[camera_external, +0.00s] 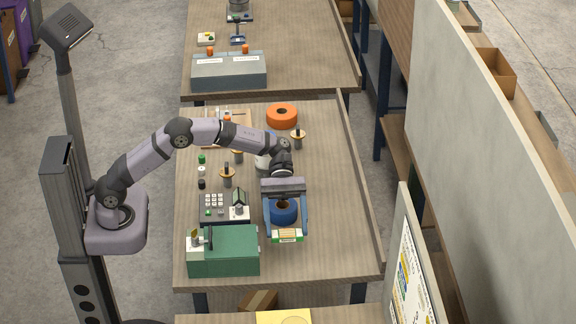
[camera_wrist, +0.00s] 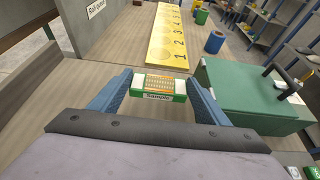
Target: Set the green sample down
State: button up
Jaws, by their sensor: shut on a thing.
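The green sample (camera_external: 287,238) is a small block with green ends or sides, a white label and an orange-yellow patterned top. It also shows in the wrist view (camera_wrist: 160,86), level between the two blue fingers. My gripper (camera_external: 287,234) is shut on it, with one finger at each short end. The sample is near the front right of the wooden table (camera_external: 325,262). I cannot tell whether its underside touches the table. The tabletop right below it is hidden in the wrist view.
A yellow numbered board (camera_wrist: 164,40) lies on another table across a gap. The table's right front is clear.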

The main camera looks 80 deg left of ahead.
aim_at(286, 236)
jog(key=shift+f, duration=1.3)
jog(key=shift+s+f, duration=0.1)
jog(key=shift+f, duration=0.55)
jog(key=o, duration=0.9)
jog(key=shift+f, duration=0.1)
jog(key=shift+o, duration=0.8)
jog(key=shift+s+f, duration=0.1)
jog(key=shift+r, duration=0.3)
jog(key=v, duration=0.5)
jog(key=shift+w+r, duration=0.2)
jog(key=shift+r, duration=0.15)
notch_tip(286, 236, up, 7)
jog(key=shift+r, duration=0.15)
